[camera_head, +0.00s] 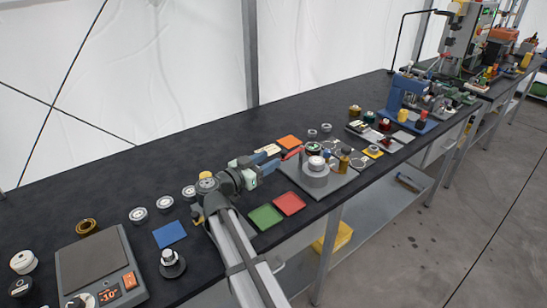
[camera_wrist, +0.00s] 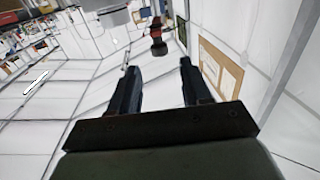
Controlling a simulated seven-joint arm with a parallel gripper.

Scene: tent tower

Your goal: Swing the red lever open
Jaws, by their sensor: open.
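The red lever (camera_head: 292,153) sticks out to the left from a grey round fixture (camera_head: 315,178) on a grey plate. My gripper (camera_head: 272,157) is just left of the lever, its fingers pointing towards it. In the wrist view my gripper (camera_wrist: 157,72) is open, with nothing between the two dark fingers. A small red and black part (camera_wrist: 158,47) shows beyond the fingertips; I cannot tell if it is the lever. The head view shows no clear contact between fingers and lever.
Green (camera_head: 265,217) and red (camera_head: 289,203) trays lie in front of my gripper, and an orange square (camera_head: 289,142) behind it. The dark bench (camera_head: 130,170) is clear towards the back left.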

